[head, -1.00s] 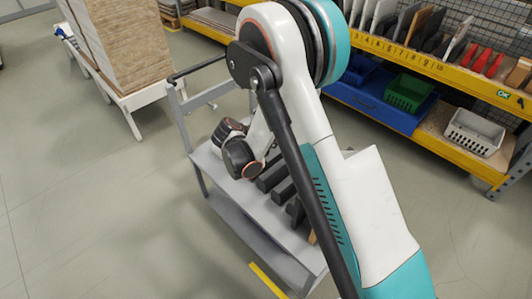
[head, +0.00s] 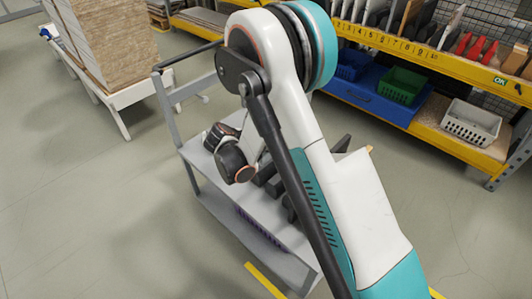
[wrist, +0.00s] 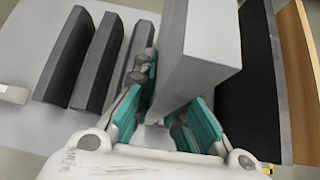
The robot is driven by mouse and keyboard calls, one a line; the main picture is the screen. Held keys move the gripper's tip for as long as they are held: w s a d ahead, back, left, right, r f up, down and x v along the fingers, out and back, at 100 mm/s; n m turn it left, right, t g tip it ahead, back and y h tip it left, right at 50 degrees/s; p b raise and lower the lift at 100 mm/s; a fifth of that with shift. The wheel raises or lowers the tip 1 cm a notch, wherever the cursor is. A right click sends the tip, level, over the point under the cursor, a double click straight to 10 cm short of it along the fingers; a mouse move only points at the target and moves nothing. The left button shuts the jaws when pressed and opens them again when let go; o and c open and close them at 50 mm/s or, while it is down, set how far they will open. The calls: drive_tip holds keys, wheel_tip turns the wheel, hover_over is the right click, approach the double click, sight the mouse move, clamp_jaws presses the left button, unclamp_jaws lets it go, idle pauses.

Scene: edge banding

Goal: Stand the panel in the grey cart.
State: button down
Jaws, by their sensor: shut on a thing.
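The grey cart (head: 192,160) stands left of centre in the head view, partly behind my arm. Its deck (wrist: 60,128) bears a row of dark upright dividers (wrist: 95,65), seen at the left of the wrist view. A light grey panel (wrist: 200,55) stands roughly upright between the teal fingers of my gripper (wrist: 170,95), which is shut on it. The panel is right of the dividers in the wrist view. Whether its lower edge touches the deck is hidden. My arm hides the gripper and panel in the head view.
A black upright piece (wrist: 250,75) and a wood-coloured board (wrist: 297,70) are right of the panel. A yellow shelf rack (head: 440,62) with baskets stands at the back right. A stack of boards (head: 112,50) stands back left. Floor at left is clear.

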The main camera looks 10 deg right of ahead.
sight(266, 161)
drive_tip(key=shift+f+b, duration=1.95)
drive_tip(key=shift+f, duration=3.4)
drive_tip(key=c, duration=1.5)
unclamp_jaws()
drive_tip(key=shift+c, duration=0.2)
drive_tip(key=shift+s+a, duration=0.1)
